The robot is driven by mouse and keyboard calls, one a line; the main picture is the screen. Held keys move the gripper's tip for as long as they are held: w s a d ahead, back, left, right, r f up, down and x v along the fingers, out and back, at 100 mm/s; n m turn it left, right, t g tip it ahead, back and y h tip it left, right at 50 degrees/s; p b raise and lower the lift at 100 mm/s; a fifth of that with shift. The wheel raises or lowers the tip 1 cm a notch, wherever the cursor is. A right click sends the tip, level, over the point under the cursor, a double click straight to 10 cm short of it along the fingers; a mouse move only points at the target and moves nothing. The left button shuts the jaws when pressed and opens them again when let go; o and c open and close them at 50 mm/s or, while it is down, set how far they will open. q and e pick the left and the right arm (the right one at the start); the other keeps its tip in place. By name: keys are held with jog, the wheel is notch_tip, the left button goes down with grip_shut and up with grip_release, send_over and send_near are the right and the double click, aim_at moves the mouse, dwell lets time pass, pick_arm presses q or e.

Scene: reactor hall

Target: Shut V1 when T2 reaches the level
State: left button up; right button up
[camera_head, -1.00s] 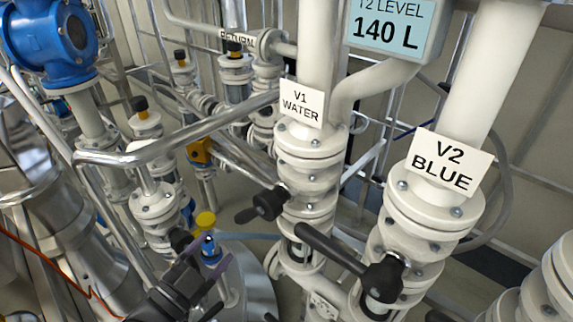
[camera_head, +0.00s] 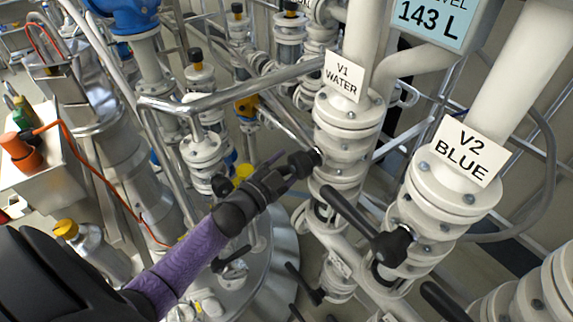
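The V1 valve (camera_head: 345,135) is a white flanged valve with a "V1 WATER" label (camera_head: 345,77). Its black handle hub (camera_head: 303,163) faces left; the lever is mostly covered by my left gripper. My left gripper (camera_head: 275,176), on a purple-sleeved arm from the lower left, is at the V1 handle. Whether its fingers are closed on the lever cannot be told. The T2 level display (camera_head: 432,20) reads 143 L; its top is cut off. My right gripper is not in view.
The V2 valve (camera_head: 440,200), labelled "V2 BLUE", stands right of V1; its long black lever (camera_head: 350,215) points up-left, close to V1. A metal rail (camera_head: 215,100) crosses left of V1. A yellow-capped bottle (camera_head: 88,245) and an orange object (camera_head: 20,150) are at left.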

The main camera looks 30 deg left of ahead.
pick_arm(q)
jog(key=shift+w, duration=0.1)
grip_shut()
dwell(1.4)
